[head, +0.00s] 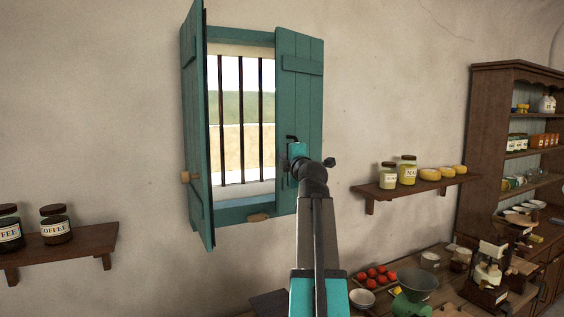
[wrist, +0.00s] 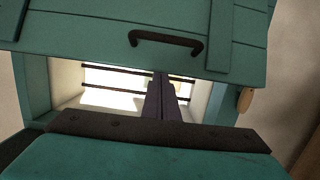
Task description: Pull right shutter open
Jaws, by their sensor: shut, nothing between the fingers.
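The right shutter (head: 308,85) is a teal plank panel, swung out from the right side of the barred window (head: 240,120). In the wrist view the shutter (wrist: 100,45) fills the top, with a dark bar handle (wrist: 166,40) on its face. My gripper (wrist: 160,80) is shut and empty. Its dark fingers reach across the window opening to the shutter's edge, below the handle in that view. I cannot tell whether they touch the shutter. In the head view my arm's wrist hides the fingers and the lower part of the shutter.
The left shutter (head: 198,130) stands swung out into the room. A wooden catch (head: 258,217) sits on the lower frame. A shelf with jars (head: 407,170) hangs right of the window, another shelf (head: 85,242) at left. A cluttered counter and a brown dresser (head: 490,100) are at right.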

